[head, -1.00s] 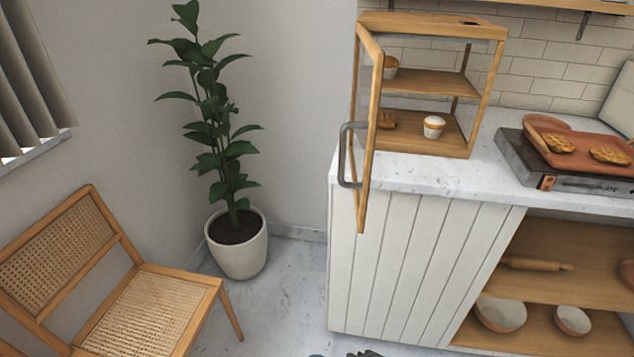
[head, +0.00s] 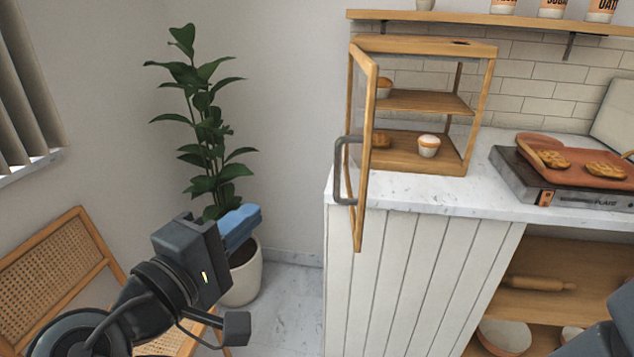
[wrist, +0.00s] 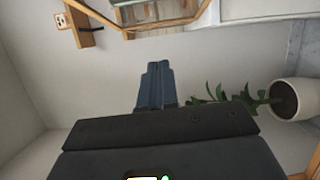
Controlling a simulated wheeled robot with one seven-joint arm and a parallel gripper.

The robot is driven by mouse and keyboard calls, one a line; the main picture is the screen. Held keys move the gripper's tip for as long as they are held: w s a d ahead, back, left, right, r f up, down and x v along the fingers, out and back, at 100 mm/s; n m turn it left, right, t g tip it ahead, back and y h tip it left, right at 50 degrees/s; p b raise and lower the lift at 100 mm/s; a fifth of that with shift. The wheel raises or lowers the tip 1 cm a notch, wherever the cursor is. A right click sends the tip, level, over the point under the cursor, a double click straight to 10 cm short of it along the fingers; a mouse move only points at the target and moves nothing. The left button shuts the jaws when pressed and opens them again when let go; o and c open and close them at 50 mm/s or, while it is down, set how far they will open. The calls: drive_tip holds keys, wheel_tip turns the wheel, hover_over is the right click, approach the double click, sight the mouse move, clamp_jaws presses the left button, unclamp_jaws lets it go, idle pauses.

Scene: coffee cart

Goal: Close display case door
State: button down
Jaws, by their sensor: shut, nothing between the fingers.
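The display case (head: 432,167) is a wooden-framed case with two shelves of pastries on the white counter. Its door (head: 362,150) stands open, swung out past the counter's front edge, with a grey handle (head: 338,170) on its left face. My gripper (head: 242,226) is in the air to the left of the door, in front of the plant, apart from the handle. Its blue fingers are shut and empty. In the wrist view the fingers (wrist: 154,85) show together at the centre, and part of a wooden frame shows at the top.
A potted plant (head: 203,130) stands on the floor behind my gripper. A cane chair (head: 50,262) is at the lower left. A hot plate (head: 560,185) with a pastry tray sits on the counter right of the case. Open air lies between my gripper and the door.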

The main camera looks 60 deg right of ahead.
drive_tip(key=s+d+r+m+g+p, duration=0.1)
drive_tip(key=s+d, duration=0.3)
drive_tip(key=d, duration=0.7)
drive_tip(key=shift+s+d+r+m+g+p, duration=0.2)
drive_tip(key=shift+s+r+m+g+p, duration=0.1)
drive_tip(key=shift+r+m+g, duration=0.15)
